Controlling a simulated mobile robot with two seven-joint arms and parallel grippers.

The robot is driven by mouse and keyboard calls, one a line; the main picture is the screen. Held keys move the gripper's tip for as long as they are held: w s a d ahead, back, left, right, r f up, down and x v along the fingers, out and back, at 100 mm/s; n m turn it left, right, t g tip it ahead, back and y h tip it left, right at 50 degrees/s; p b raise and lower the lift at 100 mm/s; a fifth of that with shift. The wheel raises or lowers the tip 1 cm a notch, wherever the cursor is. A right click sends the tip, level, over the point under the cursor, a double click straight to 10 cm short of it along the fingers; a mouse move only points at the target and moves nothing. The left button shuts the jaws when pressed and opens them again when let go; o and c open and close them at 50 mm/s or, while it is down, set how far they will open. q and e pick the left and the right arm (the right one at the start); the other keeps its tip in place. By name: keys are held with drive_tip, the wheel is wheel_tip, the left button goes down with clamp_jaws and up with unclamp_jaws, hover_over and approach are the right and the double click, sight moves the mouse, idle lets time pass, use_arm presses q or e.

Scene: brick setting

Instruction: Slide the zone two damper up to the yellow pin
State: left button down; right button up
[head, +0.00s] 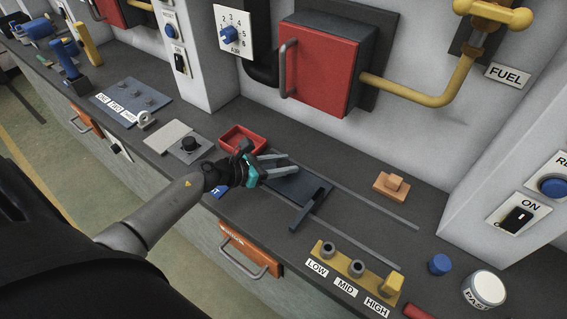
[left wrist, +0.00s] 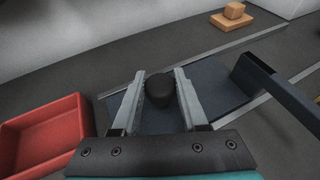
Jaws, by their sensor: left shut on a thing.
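My left gripper (head: 265,170) is over a dark blue plate (head: 302,186) that lies between two rails on the counter. In the left wrist view its fingers (left wrist: 160,100) are on either side of a black knob (left wrist: 159,88) standing on the plate (left wrist: 215,82), and it is shut on the knob. A dark bar handle (head: 310,209) rises at the plate's front right. A panel with small dark knobs (head: 131,98) labelled ONE, TWO and a third word lies at the left. I cannot tell which part is the zone two damper or the yellow pin. My right gripper is not in view.
A red tray (head: 243,138) sits just behind my gripper. A yellow block (head: 328,250) marked LOW, MID, HIGH has a yellow post (head: 393,282) at HIGH. An orange block (head: 391,185) lies beyond the far rail. The rails run clear to the plate's right.

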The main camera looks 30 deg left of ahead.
use_arm(q)
drive_tip(key=shift+d, duration=0.1)
drive_tip(key=shift+d, duration=0.3)
drive_tip(key=d+p, duration=0.2)
drive_tip(key=d, duration=0.4)
drive_tip(key=s+d+p, duration=0.1)
drive_tip(key=d+p, duration=0.2)
drive_tip(key=d, duration=0.3)
drive_tip(key=d+p, duration=0.2)
drive_tip(key=d, duration=0.4)
drive_tip(key=shift+s+r, duration=0.1)
drive_tip(key=shift+s, duration=0.15)
drive_tip(key=shift+d, duration=0.5)
drive_tip(key=shift+c, duration=2.2)
unclamp_jaws()
drive_tip(key=shift+s+a, duration=0.1)
